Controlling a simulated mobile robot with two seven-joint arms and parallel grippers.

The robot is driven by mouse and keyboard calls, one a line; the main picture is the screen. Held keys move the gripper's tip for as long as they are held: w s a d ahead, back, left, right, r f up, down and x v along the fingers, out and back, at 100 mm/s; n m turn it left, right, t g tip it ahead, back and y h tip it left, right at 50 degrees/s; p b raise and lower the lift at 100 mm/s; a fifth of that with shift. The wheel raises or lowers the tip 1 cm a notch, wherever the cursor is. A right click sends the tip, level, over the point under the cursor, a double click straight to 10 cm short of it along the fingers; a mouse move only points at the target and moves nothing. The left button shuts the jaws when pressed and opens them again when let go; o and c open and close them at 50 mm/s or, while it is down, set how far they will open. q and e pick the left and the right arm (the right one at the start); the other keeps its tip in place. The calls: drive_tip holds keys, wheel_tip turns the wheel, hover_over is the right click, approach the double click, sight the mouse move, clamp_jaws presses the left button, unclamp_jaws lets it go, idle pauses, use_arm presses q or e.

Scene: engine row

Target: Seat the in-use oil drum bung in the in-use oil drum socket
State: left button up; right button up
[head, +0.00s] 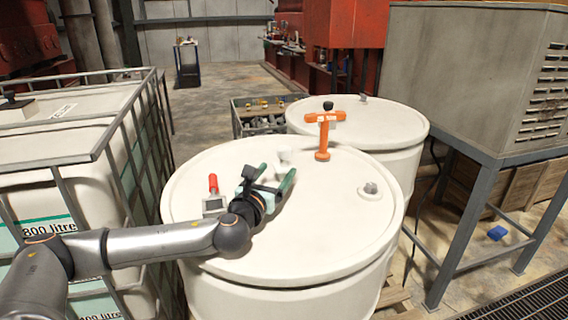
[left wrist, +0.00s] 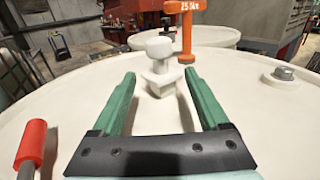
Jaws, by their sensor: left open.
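The white drum (head: 325,235) in the middle has a pale lid. A small off-white piece with a rounded knob and square base, which looks like the bung (head: 284,155), stands on the lid; it also shows in the left wrist view (left wrist: 158,62). My left gripper (head: 275,174) is open above the lid, its green fingers pointing at this piece. In the left wrist view the piece is just beyond and between the fingertips (left wrist: 159,76), not gripped. A grey round fitting (head: 370,190) sits at the lid's right; I cannot tell whether it is the socket. My right gripper is not in view.
An orange T-handled tool (head: 323,135) stands upright behind the off-white piece. A red-handled tool (head: 213,185) is left of my gripper. A second white drum (head: 400,130) stands behind, a caged tank (head: 90,150) at left. The lid's front right is clear.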

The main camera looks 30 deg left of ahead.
sight(281, 164)
use_arm(q)
drive_tip(key=shift+x, duration=1.85)
drive_tip(key=shift+c, duration=0.2)
clamp_jaws()
